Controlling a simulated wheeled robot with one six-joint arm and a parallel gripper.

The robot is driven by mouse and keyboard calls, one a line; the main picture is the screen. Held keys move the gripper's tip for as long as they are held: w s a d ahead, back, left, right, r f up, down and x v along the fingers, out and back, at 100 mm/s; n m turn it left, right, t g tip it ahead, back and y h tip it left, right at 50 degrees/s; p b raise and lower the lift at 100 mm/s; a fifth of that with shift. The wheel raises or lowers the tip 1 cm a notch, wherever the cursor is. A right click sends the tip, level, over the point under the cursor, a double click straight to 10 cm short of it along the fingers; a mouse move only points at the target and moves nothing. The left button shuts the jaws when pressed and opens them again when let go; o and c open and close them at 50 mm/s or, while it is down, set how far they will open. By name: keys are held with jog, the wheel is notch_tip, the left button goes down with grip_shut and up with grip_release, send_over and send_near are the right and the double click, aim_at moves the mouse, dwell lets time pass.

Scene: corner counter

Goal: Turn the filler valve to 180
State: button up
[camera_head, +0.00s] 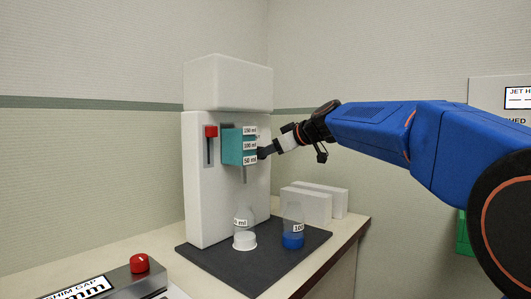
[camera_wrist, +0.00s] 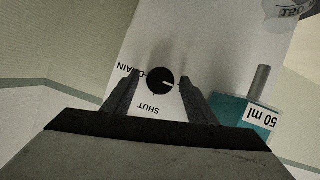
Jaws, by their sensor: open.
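The filler is a tall white machine (camera_head: 205,185) with a teal block (camera_head: 232,146) marked 150, 100 and 50 ml on its front. In the wrist view, a round black valve knob (camera_wrist: 160,82) sits on a white face, with "DRAIN" to its left and "SHUT" below, printed upside down. Its white pointer mark points right and slightly down in that view. My gripper (camera_wrist: 159,73) is open, one finger on each side of the knob; contact cannot be told. In the head view my gripper (camera_head: 264,152) is beside the teal block, and the knob is hidden.
A red lever (camera_head: 211,131) is left of the teal block. A clear vessel with a white bottom (camera_head: 245,240) and one with blue liquid (camera_head: 292,240) stand on the dark mat (camera_head: 262,275). White boxes (camera_head: 306,205) stand behind. A red knob (camera_head: 139,263) is front left.

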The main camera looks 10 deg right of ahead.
jog(key=c, duration=1.1)
jog(key=shift+o, duration=0.2)
jog(key=shift+m, duration=0.3)
jog(key=m+y, duration=0.3)
jog(key=m, duration=0.2)
jog(key=m+g+y, duration=0.1)
jog(key=m+y, duration=0.1)
jog(key=m, duration=0.3)
jog(key=f+m+y, duration=0.1)
jog(key=m+y, duration=0.2)
jog(key=m, duration=0.3)
jog(key=shift+w+d+y, duration=0.25)
jog(key=shift+d+y, duration=0.05)
jog(key=shift+d, duration=0.1)
jog(key=o, duration=1.1)
jog(key=shift+c, duration=0.2)
